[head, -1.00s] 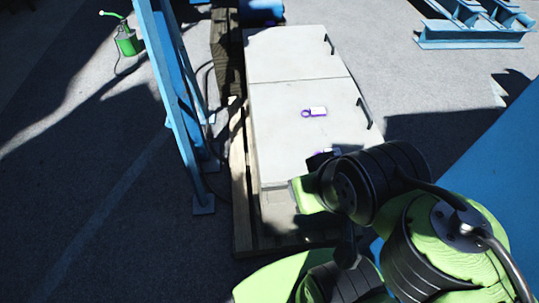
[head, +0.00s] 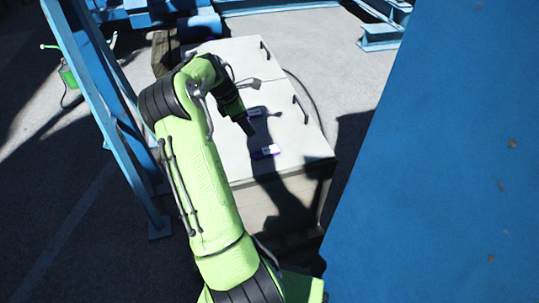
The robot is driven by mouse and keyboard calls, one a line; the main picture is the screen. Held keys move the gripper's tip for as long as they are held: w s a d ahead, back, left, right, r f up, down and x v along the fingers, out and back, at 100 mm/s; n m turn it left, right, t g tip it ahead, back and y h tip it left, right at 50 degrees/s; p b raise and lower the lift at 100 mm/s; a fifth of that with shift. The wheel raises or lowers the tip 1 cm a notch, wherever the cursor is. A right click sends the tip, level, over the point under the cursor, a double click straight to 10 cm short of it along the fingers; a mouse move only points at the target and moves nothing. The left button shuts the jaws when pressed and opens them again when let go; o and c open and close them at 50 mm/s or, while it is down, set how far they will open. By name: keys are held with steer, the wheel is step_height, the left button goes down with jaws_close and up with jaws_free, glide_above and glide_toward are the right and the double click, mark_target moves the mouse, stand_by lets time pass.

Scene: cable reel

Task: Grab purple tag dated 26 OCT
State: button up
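Two small purple-and-white tags lie on the pale grey top of a box (head: 308,146). The nearer tag (head: 265,152) lies toward the box's front edge, in or at the edge of my arm's shadow. The farther tag (head: 256,112) lies further back and is partly in shadow. The dates on both are too small to read. My gripper (head: 249,129) is at the end of the dark wrist and points down over the box between the two tags. Its fingers are too small and dark to show whether they are open, and its height above the top is unclear.
Two dark handles (head: 301,109) stand up along the box's right edge. A blue steel frame (head: 100,110) rises at the left. A large blue surface (head: 440,160) fills the right.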

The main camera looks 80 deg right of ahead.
steer(key=b, duration=0.3)
glide_above(267, 151)
steer(key=w+a, duration=0.1)
steer(key=w, duration=0.2)
steer(key=f, duration=1)
steer(key=shift+s+a+f, duration=0.1)
steer(key=shift+s+f, duration=0.05)
steer(key=shift+s, duration=0.1)
steer(key=b+x, duration=0.2)
steer(key=x, duration=0.3)
steer(key=shift+s+a+f, duration=0.1)
steer(key=shift+f, duration=0.05)
steer(key=c, duration=1.1)
